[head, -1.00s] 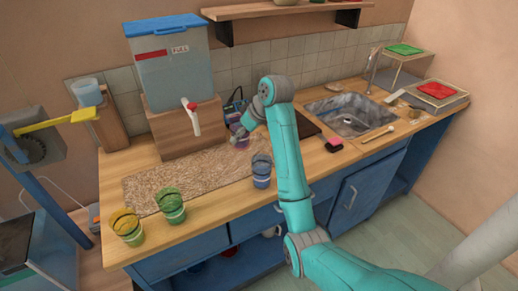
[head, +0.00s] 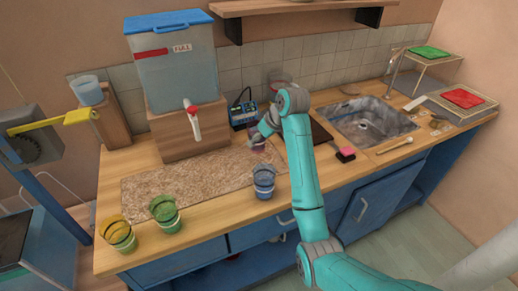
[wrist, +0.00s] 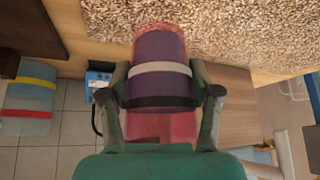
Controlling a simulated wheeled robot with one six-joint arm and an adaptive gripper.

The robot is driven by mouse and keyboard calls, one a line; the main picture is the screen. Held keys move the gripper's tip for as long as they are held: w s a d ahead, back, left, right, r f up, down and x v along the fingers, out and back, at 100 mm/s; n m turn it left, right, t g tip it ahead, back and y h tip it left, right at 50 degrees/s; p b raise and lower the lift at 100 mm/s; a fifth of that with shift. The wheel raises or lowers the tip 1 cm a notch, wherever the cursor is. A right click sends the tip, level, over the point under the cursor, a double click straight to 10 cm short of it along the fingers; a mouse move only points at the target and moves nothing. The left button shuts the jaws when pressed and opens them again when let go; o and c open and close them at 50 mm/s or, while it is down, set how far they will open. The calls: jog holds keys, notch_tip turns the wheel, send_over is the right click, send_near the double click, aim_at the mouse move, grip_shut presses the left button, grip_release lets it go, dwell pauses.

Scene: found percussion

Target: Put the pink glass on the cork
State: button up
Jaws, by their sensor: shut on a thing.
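The pink glass (wrist: 160,72) is between the fingers of my gripper (wrist: 165,95) in the wrist view, with a dark purple inside and a pale band. In the head view my gripper (head: 262,136) holds the pink glass (head: 258,143) at the back right edge of the cork (head: 195,180), a speckled brown mat on the counter. The cork (wrist: 240,30) also fills the top of the wrist view, beside the glass. I cannot tell whether the glass touches the mat.
A blue glass (head: 264,182) stands near the cork's front right. A green glass (head: 165,213) and a yellow glass (head: 118,233) stand at the front left. The dispenser (head: 175,65) on its wooden block is behind the cork. A blue device (head: 243,113) is behind my gripper.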

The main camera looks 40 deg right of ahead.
aim_at(264, 144)
jog(key=shift+f, duration=2.25)
jog(key=shift+f, duration=0.15)
jog(key=o, duration=1.7)
jog(key=shift+c, duration=0.2)
jog(key=shift+v, duration=3.85)
jog(key=shift+w, duration=0.1)
